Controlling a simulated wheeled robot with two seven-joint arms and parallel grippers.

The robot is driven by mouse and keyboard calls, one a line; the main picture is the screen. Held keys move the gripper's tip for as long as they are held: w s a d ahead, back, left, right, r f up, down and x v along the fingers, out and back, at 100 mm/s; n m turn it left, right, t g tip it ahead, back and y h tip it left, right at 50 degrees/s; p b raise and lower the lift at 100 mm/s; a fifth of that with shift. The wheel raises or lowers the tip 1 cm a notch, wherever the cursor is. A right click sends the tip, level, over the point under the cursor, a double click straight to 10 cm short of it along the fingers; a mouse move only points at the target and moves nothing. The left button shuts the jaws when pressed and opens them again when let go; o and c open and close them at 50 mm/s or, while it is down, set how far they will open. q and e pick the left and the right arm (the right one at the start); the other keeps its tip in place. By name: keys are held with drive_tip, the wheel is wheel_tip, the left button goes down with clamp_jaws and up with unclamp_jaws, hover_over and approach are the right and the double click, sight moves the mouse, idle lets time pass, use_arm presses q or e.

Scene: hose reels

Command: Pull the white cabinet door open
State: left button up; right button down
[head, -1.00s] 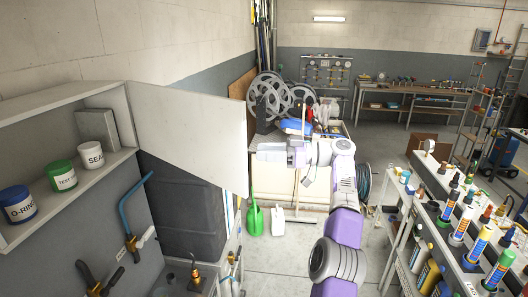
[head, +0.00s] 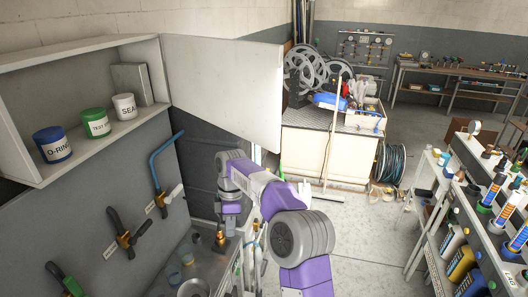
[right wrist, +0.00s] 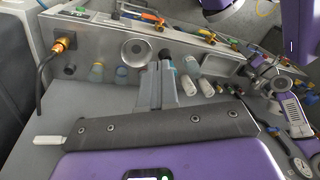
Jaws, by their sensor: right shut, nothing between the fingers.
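The white cabinet door (head: 222,88) stands swung wide open from the right end of the white wall cabinet (head: 20,125). Its flat panel reaches out to the right, and the shelf inside is exposed. My right gripper (head: 228,222) is below the door and apart from it, low over the grey workbench. In the right wrist view its fingers (right wrist: 165,88) are together with nothing between them. My left gripper is in neither current view.
Blue, green and white jars (head: 95,122) and a grey box (head: 131,84) stand in the cabinet. Hand tools (head: 128,238) hang on the panel below. A rack of bottles (head: 490,205) stands at the right.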

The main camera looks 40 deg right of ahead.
wheel_tip(320, 180, up, 2)
drive_tip(key=s+r+n+g+h, duration=0.1)
drive_tip(key=s+n+h, duration=0.15)
drive_tip(key=h, duration=0.25)
drive_tip(key=n+t+h+b, duration=0.3)
drive_tip(key=n+t+h, duration=0.15)
drive_tip(key=h, duration=1.05)
approach(272, 142)
drive_tip(key=a, duration=0.7)
use_arm(q)
wheel_tip(272, 142, down, 4)
drive_tip(key=shift+r, duration=0.2)
use_arm(e)
drive_tip(key=shift+g, duration=0.35)
drive_tip(key=d, duration=0.9)
drive_tip(key=w+d, duration=0.1)
drive_tip(key=d, duration=0.3)
drive_tip(key=shift+w+d, duration=0.1)
drive_tip(key=shift+d, duration=0.3)
drive_tip(key=shift+r, duration=0.1)
